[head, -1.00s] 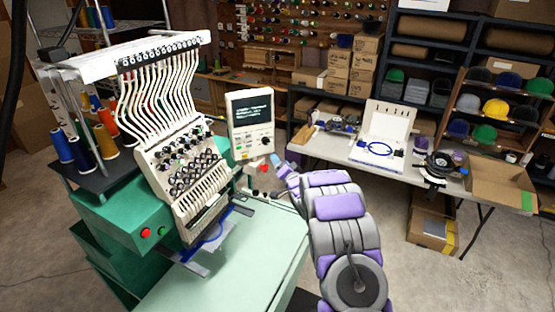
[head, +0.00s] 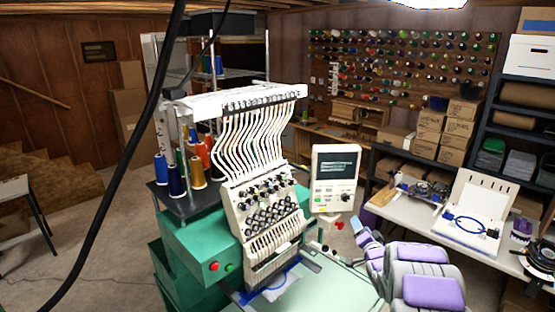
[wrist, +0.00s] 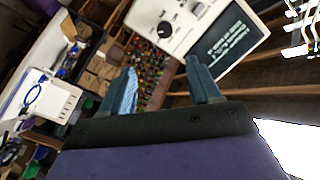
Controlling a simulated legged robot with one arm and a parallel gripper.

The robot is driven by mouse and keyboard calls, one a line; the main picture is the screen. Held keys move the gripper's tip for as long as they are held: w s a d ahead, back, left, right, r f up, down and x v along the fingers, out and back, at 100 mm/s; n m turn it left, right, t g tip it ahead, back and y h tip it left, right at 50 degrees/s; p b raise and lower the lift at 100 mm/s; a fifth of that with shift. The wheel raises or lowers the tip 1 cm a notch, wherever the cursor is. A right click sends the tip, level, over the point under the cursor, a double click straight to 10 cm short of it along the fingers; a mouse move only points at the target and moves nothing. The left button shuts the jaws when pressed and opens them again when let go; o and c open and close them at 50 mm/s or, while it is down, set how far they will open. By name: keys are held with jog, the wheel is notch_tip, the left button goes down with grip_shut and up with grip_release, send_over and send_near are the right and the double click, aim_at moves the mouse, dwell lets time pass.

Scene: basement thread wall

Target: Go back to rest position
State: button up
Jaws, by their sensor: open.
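My arm reaches up from the lower right in the head view, with my gripper (head: 362,228) just below and right of the control panel (head: 334,180). In the wrist view my gripper (wrist: 162,90) has its two blue fingers spread apart with nothing between them. The control panel (wrist: 190,25), with its screen and dark knob, lies beyond the fingertips there. The green and white embroidery machine (head: 262,215) stands left of my arm in the head view. A blue hoop (head: 275,285) sits under its needle heads.
A white table (head: 410,210) at the right holds a white board with a blue ring (head: 468,222). Thread cones (head: 185,175) stand on the machine's left. Shelves and boxes (head: 445,125) line the back right. Open floor (head: 105,255) lies at the left.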

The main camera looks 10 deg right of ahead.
jog(key=s+a+f+n+g+b, duration=0.3)
jog(key=s+a+g+b, duration=0.3)
jog(key=s, duration=1.3)
jog(key=s+a+f+n+g+y+b, duration=0.1)
jog(key=s+a+f+n+g+b, duration=0.2)
jog(key=s+a+g+b, duration=0.3)
jog(key=s+a+f+n+g+b, duration=0.3)
jog(key=s+a, duration=1)
jog(key=s, duration=2)
jog(key=n+g+b, duration=0.1)
jog(key=g+b, duration=0.2)
jog(key=g, duration=0.1)
jog(key=shift+s+a+f+y, duration=0.2)
jog(key=shift+a+y, duration=0.1)
jog(key=shift+a, duration=0.1)
